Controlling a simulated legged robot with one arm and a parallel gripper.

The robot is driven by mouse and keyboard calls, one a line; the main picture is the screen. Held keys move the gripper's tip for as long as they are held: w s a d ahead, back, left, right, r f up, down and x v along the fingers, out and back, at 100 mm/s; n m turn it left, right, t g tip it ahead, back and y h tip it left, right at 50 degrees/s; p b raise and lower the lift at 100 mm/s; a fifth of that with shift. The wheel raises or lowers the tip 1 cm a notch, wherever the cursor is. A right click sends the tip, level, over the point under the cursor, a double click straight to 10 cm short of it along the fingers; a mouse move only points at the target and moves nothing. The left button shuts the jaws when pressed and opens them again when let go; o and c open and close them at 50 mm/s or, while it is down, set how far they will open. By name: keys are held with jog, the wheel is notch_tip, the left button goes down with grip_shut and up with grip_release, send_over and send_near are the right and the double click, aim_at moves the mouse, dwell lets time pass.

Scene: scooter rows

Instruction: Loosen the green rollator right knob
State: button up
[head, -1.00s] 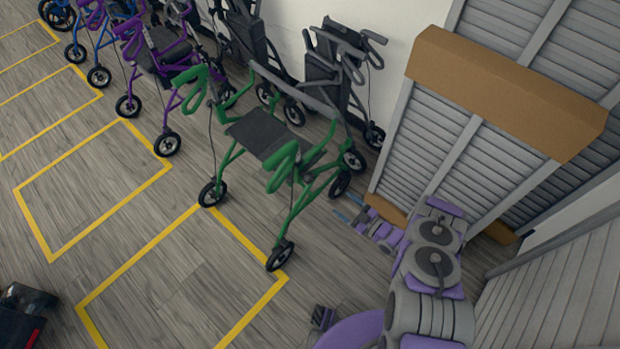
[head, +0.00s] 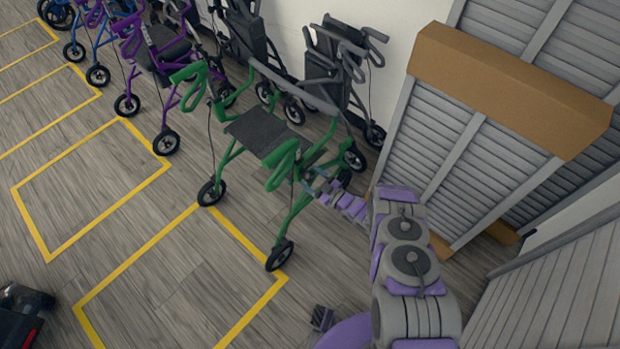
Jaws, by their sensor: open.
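The green rollator (head: 262,133) stands upright on the wood floor in the middle of the head view, with a dark seat and black wheels. Its near handle (head: 283,165) rises on the side closest to my arm. My gripper (head: 312,181) is at that side of the frame, just right of the near handle, with its fingers overlapping the green tubes in the picture. It is open. The right knob is too small to make out, and I cannot tell whether the fingers touch the frame.
A purple rollator (head: 160,60) and blue ones stand in a row to the left. Folded dark rollators (head: 335,75) lean by the white wall behind. Grey slatted panels with a brown top (head: 505,90) stand close on the right. The yellow-marked floor (head: 140,240) in front is mostly clear.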

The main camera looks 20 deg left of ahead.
jog(key=shift+w+a, duration=0.2)
jog(key=shift+a, duration=0.3)
jog(key=c, duration=1)
